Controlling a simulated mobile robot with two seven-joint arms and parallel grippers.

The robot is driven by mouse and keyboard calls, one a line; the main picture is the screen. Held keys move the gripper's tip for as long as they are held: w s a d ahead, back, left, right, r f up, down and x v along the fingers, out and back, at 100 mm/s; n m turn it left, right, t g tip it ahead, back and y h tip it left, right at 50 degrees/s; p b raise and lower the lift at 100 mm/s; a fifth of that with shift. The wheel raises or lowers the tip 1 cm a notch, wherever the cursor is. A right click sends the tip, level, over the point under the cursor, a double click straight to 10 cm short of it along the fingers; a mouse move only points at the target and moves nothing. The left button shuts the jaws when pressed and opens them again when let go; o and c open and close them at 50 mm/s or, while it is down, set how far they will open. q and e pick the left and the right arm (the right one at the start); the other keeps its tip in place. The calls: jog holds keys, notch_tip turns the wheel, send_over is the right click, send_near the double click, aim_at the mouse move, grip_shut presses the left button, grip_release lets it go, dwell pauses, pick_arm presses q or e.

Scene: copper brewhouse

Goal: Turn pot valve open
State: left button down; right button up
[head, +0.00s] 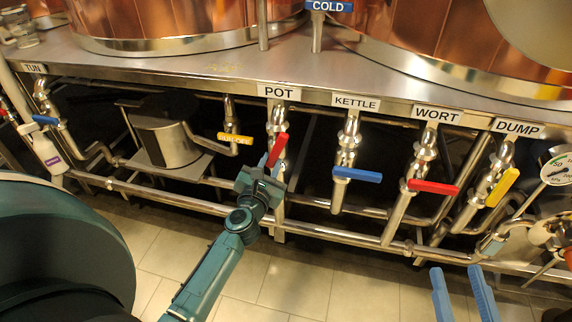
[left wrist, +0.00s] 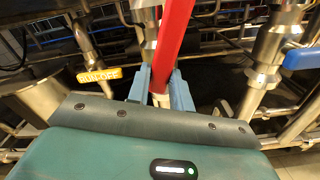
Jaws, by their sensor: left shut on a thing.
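The pot valve's red lever (head: 277,150) is on the steel pipe under the "POT" label (head: 279,92). It stands steeply tilted, its upper end leaning right. My left gripper (head: 268,174) is shut on the lever's lower part. In the left wrist view the red lever (left wrist: 174,40) runs down between the two blue fingers of the left gripper (left wrist: 160,84). The valve body is partly hidden behind the lever and gripper. My right gripper (head: 462,294) is at the bottom right, its blue fingers apart and empty, away from the pipes.
To the right are the blue kettle lever (head: 357,174), red wort lever (head: 433,187) and yellow dump lever (head: 502,187). The yellow run-off lever (head: 235,139) is close on the left. A horizontal rail (head: 333,233) runs below. The tiled floor (head: 300,285) in front is clear.

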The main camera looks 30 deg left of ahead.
pick_arm(q)
jog(key=c, duration=1.4)
grip_release()
jog(key=shift+o, duration=0.2)
jog(key=shift+v, duration=1.25)
jog(key=shift+f, duration=0.15)
jog(key=shift+w+a, duration=0.15)
jog(key=shift+w, duration=0.5)
jog(key=shift+w+a, duration=0.15)
jog(key=shift+w, duration=0.45)
